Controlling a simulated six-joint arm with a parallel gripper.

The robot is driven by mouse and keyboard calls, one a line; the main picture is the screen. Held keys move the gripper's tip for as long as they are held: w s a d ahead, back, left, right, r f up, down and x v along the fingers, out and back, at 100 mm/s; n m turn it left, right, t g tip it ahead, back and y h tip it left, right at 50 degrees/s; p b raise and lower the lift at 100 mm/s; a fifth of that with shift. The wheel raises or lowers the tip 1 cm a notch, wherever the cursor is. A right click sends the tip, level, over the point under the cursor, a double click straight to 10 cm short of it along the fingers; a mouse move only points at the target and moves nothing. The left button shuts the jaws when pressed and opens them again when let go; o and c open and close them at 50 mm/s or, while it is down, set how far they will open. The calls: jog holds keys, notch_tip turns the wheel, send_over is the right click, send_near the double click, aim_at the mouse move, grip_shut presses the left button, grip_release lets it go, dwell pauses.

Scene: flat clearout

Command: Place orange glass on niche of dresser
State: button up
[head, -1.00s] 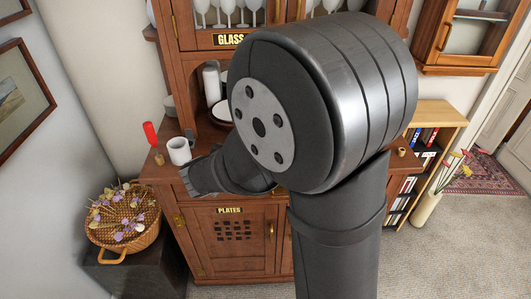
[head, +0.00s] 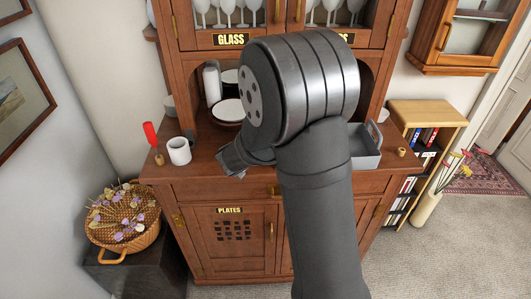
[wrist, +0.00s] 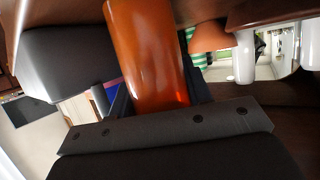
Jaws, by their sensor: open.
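The orange glass (wrist: 148,52) fills the middle of the wrist view, tilted in the picture, with its top cut off. My gripper (wrist: 142,68) is open, with dark jaw parts close to the glass on the left and behind it on the right. I cannot tell whether either jaw touches it. In the head view my arm hides the glass and the gripper. The dresser (head: 183,187) stands ahead. Its niche, below the glass-door cabinets, holds plates (head: 228,110) and a white cylinder (head: 212,84). My arm covers much of the niche opening.
A white cup (head: 179,151) and a red-topped item (head: 151,135) stand on the counter's left. A grey caddy (head: 366,158) and a small brown pot (head: 402,151) are on the right. A flower basket (head: 122,217) is at lower left. White items (wrist: 246,56) appear in the wrist view.

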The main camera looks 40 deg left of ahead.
jog(key=c, duration=0.8)
jog(key=shift+r, duration=0.1)
